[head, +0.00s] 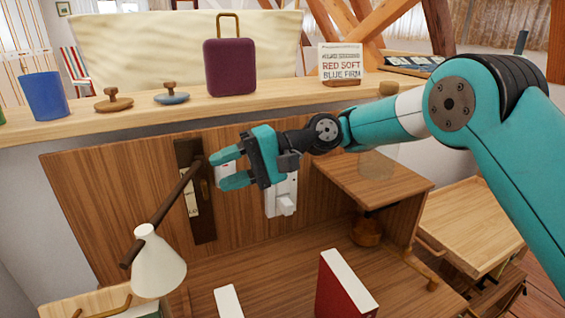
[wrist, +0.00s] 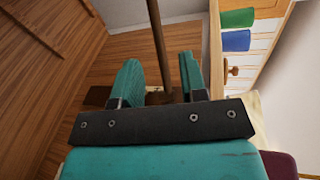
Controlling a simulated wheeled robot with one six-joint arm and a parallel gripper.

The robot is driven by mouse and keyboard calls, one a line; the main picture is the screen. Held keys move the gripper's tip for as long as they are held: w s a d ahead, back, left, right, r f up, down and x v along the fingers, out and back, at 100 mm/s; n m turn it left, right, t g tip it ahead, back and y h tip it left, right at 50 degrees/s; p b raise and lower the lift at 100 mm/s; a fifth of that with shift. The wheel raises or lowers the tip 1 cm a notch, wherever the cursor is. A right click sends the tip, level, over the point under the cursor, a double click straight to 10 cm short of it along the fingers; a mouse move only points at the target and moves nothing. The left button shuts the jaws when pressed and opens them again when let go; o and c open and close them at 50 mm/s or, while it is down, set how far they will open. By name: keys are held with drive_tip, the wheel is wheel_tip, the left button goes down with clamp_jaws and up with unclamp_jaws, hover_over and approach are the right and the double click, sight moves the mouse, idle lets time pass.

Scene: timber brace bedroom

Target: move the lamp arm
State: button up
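The lamp has a dark wooden lamp arm (head: 172,200) that slopes down left from a dark upright board (head: 202,215) on the wood panel to a cream shade (head: 158,268). My gripper (head: 224,170) points left, its fingertips close to the arm's upper end. In the wrist view, the lamp arm (wrist: 160,45) runs between the two fingers of my gripper (wrist: 160,75), with a gap on each side. The fingers are apart and grip nothing. How deep the arm sits between them is hard to tell.
A shelf (head: 290,112) above holds a blue cup (head: 45,96), a purple case (head: 230,68), two knobbed discs and a sign (head: 340,62). A white box (head: 283,195) is on the panel behind my gripper. A red book (head: 342,290) stands below.

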drive_tip(key=w+d+p, duration=0.1)
drive_tip(key=d+p, duration=0.6)
drive_tip(key=p, duration=0.9)
drive_tip(key=shift+w+f, duration=0.25)
drive_tip(key=shift+f, duration=0.2)
drive_tip(key=shift+w+d+p, duration=0.1)
drive_tip(key=shift+d+p, duration=0.2)
drive_tip(key=shift+p, duration=0.55)
drive_tip(key=shift+d+f+p, duration=0.15)
drive_tip(key=shift+d+p, duration=0.2)
drive_tip(key=shift+p, duration=0.6)
drive_tip(key=shift+d+p, duration=0.3)
drive_tip(key=shift+p, duration=0.55)
drive_tip(key=shift+d+f, duration=0.15)
drive_tip(key=shift+f, duration=0.1)
